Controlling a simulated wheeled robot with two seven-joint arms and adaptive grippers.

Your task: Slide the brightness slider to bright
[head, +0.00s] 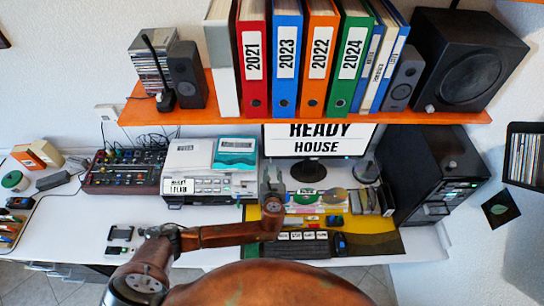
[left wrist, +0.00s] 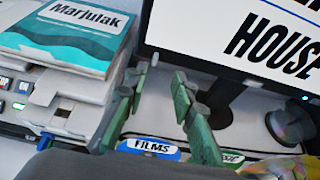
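I cannot make out a brightness slider for certain in either view. The monitor (head: 368,137) reads "READY HOUSE" and stands at the back of the desk; its frame also shows in the left wrist view (left wrist: 195,60). My left gripper (head: 271,180) is in front of the monitor, left of its stand. In the left wrist view my left gripper (left wrist: 160,105) has its two greenish fingers apart, with nothing between them. The monitor stand (left wrist: 225,105) is just right of the fingers. My right gripper is not in view.
A printer-like device (head: 205,187) with boxes on top is left of my left gripper. A mixer (head: 125,170) is farther left. A keyboard (head: 294,247) and mouse (head: 341,243) lie in front. A small panel (head: 120,233) lies on the desk. The orange shelf (head: 300,118) hangs above.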

